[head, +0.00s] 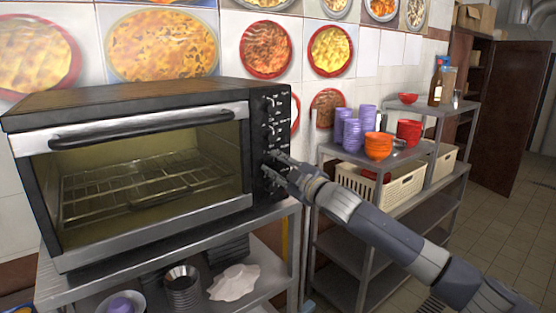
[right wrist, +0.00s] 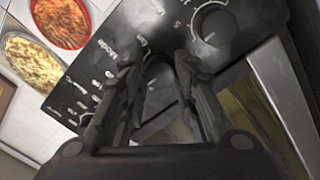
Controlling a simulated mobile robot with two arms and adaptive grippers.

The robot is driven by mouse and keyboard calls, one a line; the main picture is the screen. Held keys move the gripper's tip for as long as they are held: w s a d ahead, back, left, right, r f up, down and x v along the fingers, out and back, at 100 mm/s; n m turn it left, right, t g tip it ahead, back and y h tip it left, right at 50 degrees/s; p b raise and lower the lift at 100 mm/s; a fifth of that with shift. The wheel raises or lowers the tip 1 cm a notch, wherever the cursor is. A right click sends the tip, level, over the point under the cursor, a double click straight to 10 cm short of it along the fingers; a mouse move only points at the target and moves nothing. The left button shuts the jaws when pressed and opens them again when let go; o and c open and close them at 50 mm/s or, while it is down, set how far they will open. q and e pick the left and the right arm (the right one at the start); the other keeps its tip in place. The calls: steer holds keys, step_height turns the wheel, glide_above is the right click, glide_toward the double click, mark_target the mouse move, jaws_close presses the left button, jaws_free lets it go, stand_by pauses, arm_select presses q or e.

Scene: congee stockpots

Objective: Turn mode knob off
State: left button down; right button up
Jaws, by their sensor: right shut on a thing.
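The toaster oven (head: 150,112) stands on a metal shelf, its glass door shut and its wire racks visible inside. Its dark control panel (head: 283,104) is on the right side of the front, with knobs in a column. My right gripper (head: 272,167) is at the lower part of this panel. In the right wrist view its fingers are shut on the mode knob (right wrist: 160,72), beside the printed word Mode. The fingers hide most of this knob, so its pointer setting cannot be read. Another round knob (right wrist: 211,24) is free. My left gripper is not in view.
A metal shelf rack (head: 430,150) to the right holds purple cups (head: 352,131), orange bowls (head: 378,146) and cream baskets (head: 400,189). Bowls and a crumpled white item (head: 234,282) are under the oven. The tiled wall is close behind.

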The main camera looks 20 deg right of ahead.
steer(key=shift+n+p, duration=0.3)
steer(key=shift+n, duration=0.3)
steer(key=o, duration=1.1)
steer(key=shift+c, duration=0.2)
steer(key=v, duration=1.2)
steer(key=shift+f, duration=0.15)
